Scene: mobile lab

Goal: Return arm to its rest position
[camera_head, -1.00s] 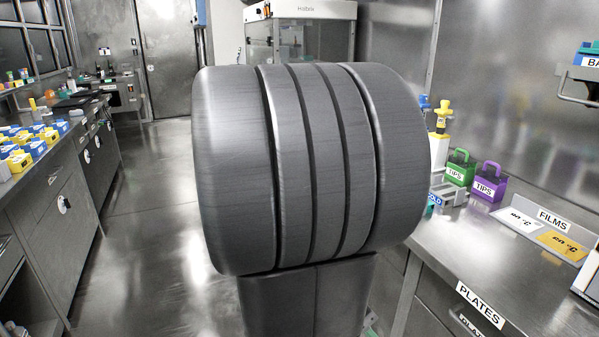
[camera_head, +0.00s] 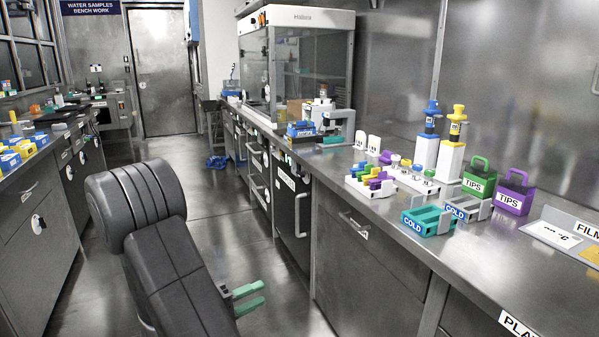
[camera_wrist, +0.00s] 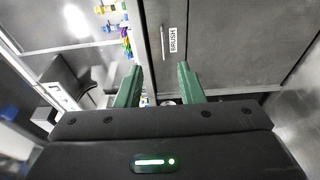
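My gripper (camera_head: 262,292) shows its green fingers low in the head view, beside my dark grey arm and over the aisle floor. The wrist view shows the same gripper (camera_wrist: 160,67) with its two green fingers apart and nothing held between them. It is open, clear of the bench and pointing toward the cabinet fronts. My arm is folded at the lower left of the head view and hides part of the floor.
The right bench (camera_head: 400,225) carries teal and grey COLD racks, a green TIPS box (camera_head: 479,180), a purple TIPS box (camera_head: 514,192) and two pipette stands. A glass enclosure (camera_head: 300,70) stands behind. The left bench (camera_head: 30,185) holds boxes.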

